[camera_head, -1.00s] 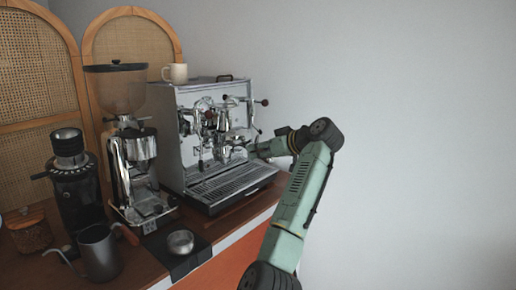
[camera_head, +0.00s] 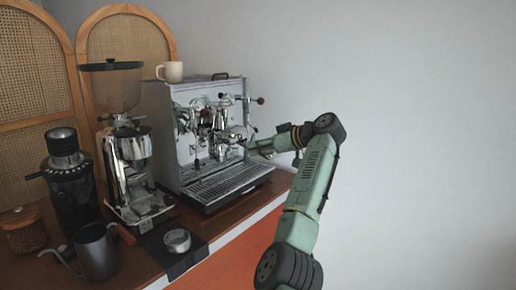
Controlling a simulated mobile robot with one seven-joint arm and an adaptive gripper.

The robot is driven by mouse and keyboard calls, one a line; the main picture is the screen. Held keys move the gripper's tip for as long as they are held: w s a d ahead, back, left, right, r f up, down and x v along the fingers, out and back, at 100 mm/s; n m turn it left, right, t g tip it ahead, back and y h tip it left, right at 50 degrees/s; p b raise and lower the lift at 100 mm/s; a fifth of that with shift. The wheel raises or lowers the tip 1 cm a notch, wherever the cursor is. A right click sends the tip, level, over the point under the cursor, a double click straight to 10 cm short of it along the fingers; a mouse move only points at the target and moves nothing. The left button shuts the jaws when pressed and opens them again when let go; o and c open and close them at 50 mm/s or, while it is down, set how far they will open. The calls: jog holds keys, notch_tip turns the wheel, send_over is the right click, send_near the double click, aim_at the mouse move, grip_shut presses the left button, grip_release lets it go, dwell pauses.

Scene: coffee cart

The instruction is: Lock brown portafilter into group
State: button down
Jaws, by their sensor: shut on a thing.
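The espresso machine (camera_head: 166,130) stands on the wooden counter, its chrome group (camera_head: 217,118) on the front face. My gripper (camera_head: 250,146) is in front of the group, to its right, reached in from the right by my green arm. It is shut on the portafilter (camera_head: 237,141), of which only a small part shows at the group. The handle is mostly hidden by my gripper, and its brown colour cannot be made out. I cannot tell from this distance whether the portafilter is seated in the group or just below it.
A drip tray (camera_head: 228,183) lies below the group. A grinder (camera_head: 130,170), a black grinder (camera_head: 70,185), a kettle (camera_head: 95,252) and a small metal cup (camera_head: 177,240) on a dark mat (camera_head: 197,256) stand to the left. A mug (camera_head: 172,71) sits on the machine. The right side is clear.

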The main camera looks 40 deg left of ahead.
jog(key=shift+r, duration=0.2)
jog(key=c, duration=1.4)
grip_release()
jog(key=shift+c, duration=0.2)
jog(key=shift+o, duration=1.1)
jog(key=shift+f, duration=0.1)
jog(key=shift+f, duration=0.1)
jog(key=v, duration=1.2)
